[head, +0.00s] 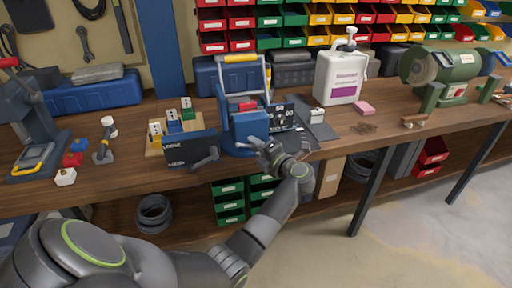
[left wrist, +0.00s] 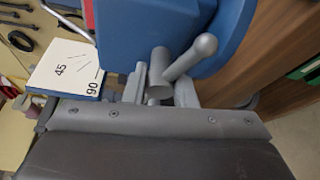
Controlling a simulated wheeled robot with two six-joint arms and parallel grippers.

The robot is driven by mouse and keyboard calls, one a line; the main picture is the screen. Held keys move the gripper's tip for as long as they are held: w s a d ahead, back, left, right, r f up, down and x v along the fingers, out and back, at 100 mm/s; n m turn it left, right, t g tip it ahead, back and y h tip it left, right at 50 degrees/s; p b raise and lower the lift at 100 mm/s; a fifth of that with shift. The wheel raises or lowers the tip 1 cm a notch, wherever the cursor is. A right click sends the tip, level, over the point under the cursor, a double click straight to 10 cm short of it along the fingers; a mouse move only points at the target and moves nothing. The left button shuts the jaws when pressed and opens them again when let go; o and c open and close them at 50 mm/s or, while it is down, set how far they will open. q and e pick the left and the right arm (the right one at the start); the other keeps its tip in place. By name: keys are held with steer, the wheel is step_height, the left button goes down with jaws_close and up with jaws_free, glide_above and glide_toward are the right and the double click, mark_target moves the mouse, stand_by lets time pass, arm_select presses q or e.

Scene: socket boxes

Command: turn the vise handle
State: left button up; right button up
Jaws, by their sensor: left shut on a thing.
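The grey vise handle (left wrist: 193,56) is a slanted bar with a rounded end, beside a short grey cylinder. My left gripper (head: 268,147) is at the front of the vise, low on its right side. In the left wrist view its fingers (left wrist: 160,92) are shut on the handle, one finger on each side. The exact contact is partly hidden. My right gripper is in neither view.
A dark sign (head: 190,149) stands left of the vise, with a grey lever-like piece beside it. A dark panel with white numbers (head: 283,116) is to the right. A white canister (head: 340,77) and green grinder (head: 445,75) stand further right. Open floor lies in front.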

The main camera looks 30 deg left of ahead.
arm_select(q)
steer(key=shift+w+r+n+t+h, duration=0.15)
steer(key=shift+n+h, duration=0.3)
steer(key=shift+n, duration=0.4)
steer(key=shift+s+r+n+t+h, duration=0.15)
steer(key=shift+n+h, duration=0.3)
steer(key=shift+n, duration=0.4)
steer(key=shift+w+a, duration=0.1)
steer(key=shift+w, duration=0.05)
steer(key=o, duration=0.7)
steer(key=shift+c, duration=0.2)
steer(key=o, duration=0.3)
steer(key=shift+a+f, duration=0.1)
steer(key=shift+f, duration=0.1)
steer(key=shift+o, duration=0.2)
